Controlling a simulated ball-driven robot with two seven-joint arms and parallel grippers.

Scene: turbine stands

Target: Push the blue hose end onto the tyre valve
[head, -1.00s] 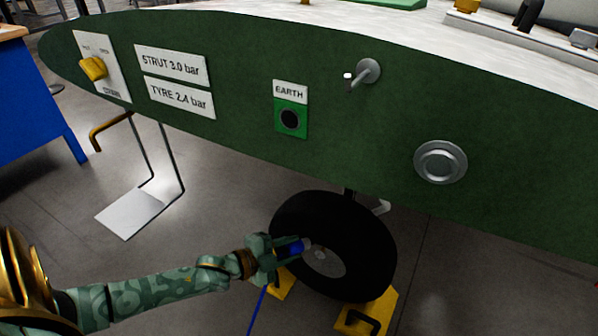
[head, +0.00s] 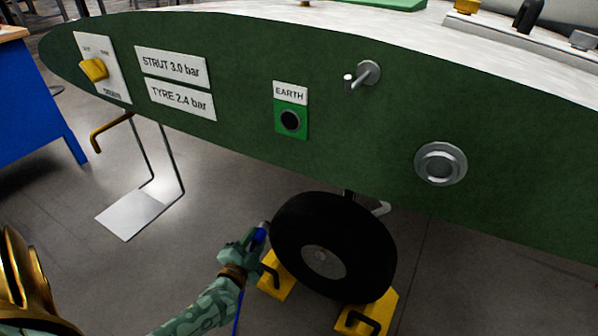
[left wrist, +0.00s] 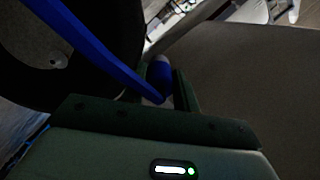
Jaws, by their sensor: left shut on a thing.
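My left gripper (head: 257,246) is shut on the blue hose end (head: 262,233), which points up with its grey tip on top. It is just left of the black tyre (head: 370,235), apart from the wheel hub (head: 322,262); whether it touches the tyre's side I cannot tell. In the left wrist view, the hose end (left wrist: 159,75) sits between the fingers, and the blue hose (left wrist: 85,40) crosses in front of the dark tyre (left wrist: 112,25). I cannot make out the tyre valve for certain. My right gripper is not in view.
Yellow chocks (head: 276,283) with black handles stand at both sides of the tyre. The green wing panel (head: 350,140) hangs above it, with a grey peg (head: 368,73) sticking out. A blue bench (head: 35,105) stands at the left.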

